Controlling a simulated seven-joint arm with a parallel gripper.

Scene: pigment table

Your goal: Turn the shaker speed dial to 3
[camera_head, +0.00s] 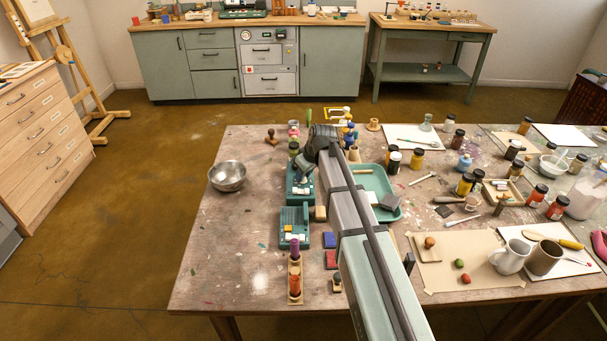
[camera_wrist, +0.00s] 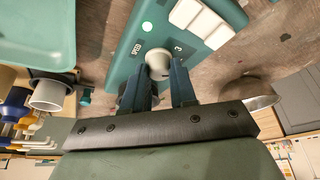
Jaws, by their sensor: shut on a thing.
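The teal shaker (camera_wrist: 128,60) fills the upper middle of the wrist view, with a SPEED label, a lit green light and white blocks on it. Its pale round speed dial (camera_wrist: 158,62) sits between the two fingertips of my gripper (camera_wrist: 161,78). The gripper is shut on the dial.
A second teal device (camera_head: 294,229) stands just nearer. A metal bowl (camera_head: 228,175) is to the left, and a green tray (camera_head: 385,186) lies right of my arm. A rack with coloured bottles (camera_head: 294,277) stands near the front. The table's left front is clear.

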